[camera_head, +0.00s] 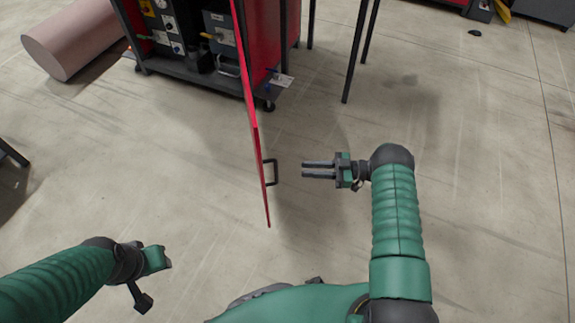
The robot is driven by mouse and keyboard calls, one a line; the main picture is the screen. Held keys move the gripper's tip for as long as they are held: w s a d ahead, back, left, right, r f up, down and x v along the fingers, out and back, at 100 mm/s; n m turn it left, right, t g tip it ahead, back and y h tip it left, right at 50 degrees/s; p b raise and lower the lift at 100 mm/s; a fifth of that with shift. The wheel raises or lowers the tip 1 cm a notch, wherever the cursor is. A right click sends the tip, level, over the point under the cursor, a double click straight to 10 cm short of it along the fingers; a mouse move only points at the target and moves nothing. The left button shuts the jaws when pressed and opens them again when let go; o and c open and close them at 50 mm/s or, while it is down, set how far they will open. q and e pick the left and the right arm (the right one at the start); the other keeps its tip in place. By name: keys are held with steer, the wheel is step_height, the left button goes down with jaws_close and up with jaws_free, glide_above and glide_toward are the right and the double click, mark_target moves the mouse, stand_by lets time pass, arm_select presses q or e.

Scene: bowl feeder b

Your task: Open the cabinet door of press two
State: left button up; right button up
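The red cabinet door (252,118) stands swung out from the cabinet (185,65) and is seen nearly edge-on, reaching toward me. Its black handle (275,172) sticks out on the door's right face near the free end. My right gripper (304,169) is just right of the handle with its two fingers pointing left at it. The fingers are apart and empty, with a gap between fingertips and handle.
Equipment boxes stand inside the open cabinet, which rests on casters. A pinkish cylinder (70,40) lies at the upper left. Thin black legs (355,55) stand at the top centre. The concrete floor (490,170) to the right is clear.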

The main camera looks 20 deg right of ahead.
steer(key=v, duration=0.5)
steer(key=shift+s+d, duration=0.15)
steer(key=shift+d, duration=0.15)
